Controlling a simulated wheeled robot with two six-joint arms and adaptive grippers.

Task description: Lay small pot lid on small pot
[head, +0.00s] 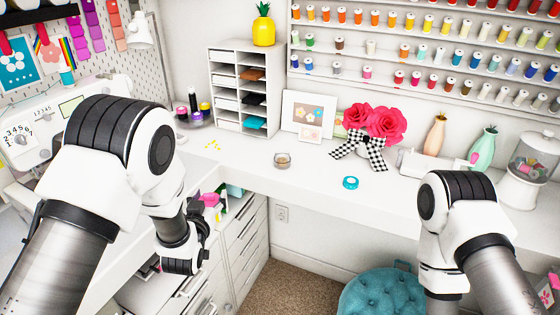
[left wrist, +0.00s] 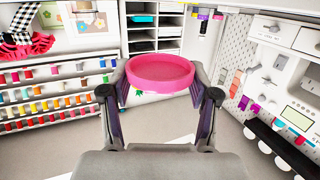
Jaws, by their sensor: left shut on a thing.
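The small pot lid (left wrist: 162,72) is a pink, round, shallow disc. My left gripper (left wrist: 160,88) is shut on it, with one finger at each side of its rim. In the head view the lid (head: 210,199) shows as a small pink patch at my left gripper (head: 203,211), low and in front of the desk corner. My right gripper is out of view.
A teal ring-shaped object (head: 350,183) lies on the desk right of the pot. A cubby shelf (head: 212,80), a picture frame (head: 295,112) and red flowers with a checked bow (head: 374,124) stand behind. Drawers (head: 245,225) are below the desk. The desk around the pot is clear.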

